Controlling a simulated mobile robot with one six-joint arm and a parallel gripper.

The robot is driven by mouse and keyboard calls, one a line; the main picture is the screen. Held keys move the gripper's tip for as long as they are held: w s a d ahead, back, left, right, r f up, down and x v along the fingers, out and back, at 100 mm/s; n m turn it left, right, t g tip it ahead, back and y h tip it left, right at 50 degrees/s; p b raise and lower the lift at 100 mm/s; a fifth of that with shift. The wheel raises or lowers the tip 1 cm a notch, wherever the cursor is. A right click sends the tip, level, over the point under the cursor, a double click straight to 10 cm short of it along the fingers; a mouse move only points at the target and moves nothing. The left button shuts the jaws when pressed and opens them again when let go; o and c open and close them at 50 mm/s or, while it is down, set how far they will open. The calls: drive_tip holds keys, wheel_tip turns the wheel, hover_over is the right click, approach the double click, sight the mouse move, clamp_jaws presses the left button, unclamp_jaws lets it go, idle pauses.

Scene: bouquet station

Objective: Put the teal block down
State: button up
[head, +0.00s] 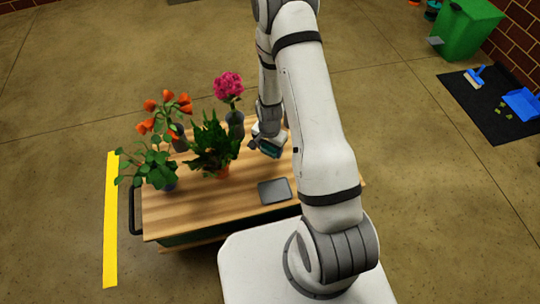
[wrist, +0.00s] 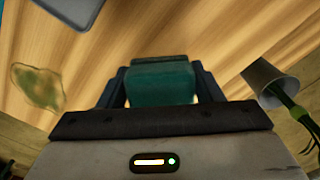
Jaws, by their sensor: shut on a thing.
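The teal block (wrist: 160,82) sits between the two fingers of my gripper (wrist: 160,92) in the wrist view, and the gripper is shut on it. In the head view my gripper (head: 268,146) is over the right part of the wooden tabletop (head: 225,200), with the teal block (head: 270,149) showing small and dark at its tip. Bare wood lies beyond the block in the wrist view. I cannot tell whether the block touches the wood.
A dark grey flat pad (head: 275,191) lies near the table's front edge. Potted plants, including a green one (head: 213,145) and orange flowers (head: 163,115), fill the left. A grey vase (head: 235,120) holds pink flowers. A yellowish-green patch (wrist: 38,86) shows on the wood.

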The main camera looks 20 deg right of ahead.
sight(269, 154)
drive_tip(key=shift+f+b, duration=0.6)
drive_tip(key=shift+f, duration=1.25)
drive_tip(key=shift+f, duration=0.1)
drive_tip(key=o, duration=1)
